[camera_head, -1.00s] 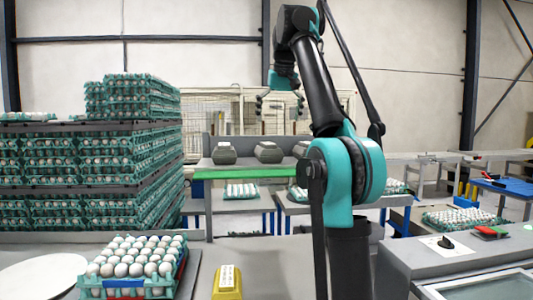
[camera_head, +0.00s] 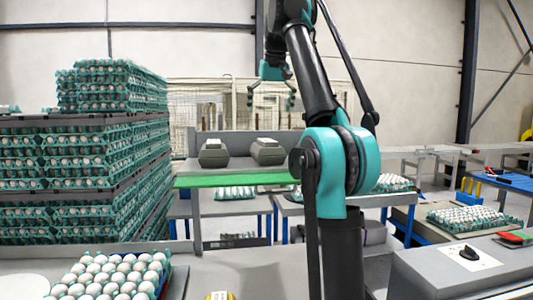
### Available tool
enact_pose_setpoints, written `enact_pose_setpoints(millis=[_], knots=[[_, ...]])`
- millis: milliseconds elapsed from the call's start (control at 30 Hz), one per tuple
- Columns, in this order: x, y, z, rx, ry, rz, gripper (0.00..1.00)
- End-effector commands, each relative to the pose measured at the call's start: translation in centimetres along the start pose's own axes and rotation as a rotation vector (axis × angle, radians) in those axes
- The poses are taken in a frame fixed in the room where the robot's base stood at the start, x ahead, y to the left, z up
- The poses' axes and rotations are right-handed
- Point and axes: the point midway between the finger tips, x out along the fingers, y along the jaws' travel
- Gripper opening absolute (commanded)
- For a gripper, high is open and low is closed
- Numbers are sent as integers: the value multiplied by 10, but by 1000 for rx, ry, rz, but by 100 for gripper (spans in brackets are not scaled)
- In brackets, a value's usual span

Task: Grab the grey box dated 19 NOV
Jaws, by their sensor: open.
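Two grey boxes stand side by side on a grey shelf (camera_head: 240,172) behind the green strip, each with a pale label on top. One is the left grey box (camera_head: 213,155), the other the right grey box (camera_head: 267,153). The labels are too small to read, so I cannot tell which is dated 19 NOV. My gripper (camera_head: 271,100) hangs open and empty above and in front of the boxes, its fingers spread and pointing down. My arm hides the shelf's right part.
Tall stacks of egg trays (camera_head: 85,155) stand at left. An egg tray (camera_head: 112,275) lies at the front left. A yellow object (camera_head: 219,296) is cut off at the bottom edge. Another egg tray (camera_head: 470,219) is at right. A green strip (camera_head: 235,181) runs before the shelf.

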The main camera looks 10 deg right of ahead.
Motion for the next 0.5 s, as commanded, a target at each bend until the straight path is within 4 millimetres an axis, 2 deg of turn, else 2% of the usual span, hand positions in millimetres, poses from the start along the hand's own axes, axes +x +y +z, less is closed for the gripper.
enact_pose_setpoints(millis=[267, 500], knots=[[35, 0, 1, 0, 0, 0, 100], [73, 0, 1, 0, 0, 0, 100]])
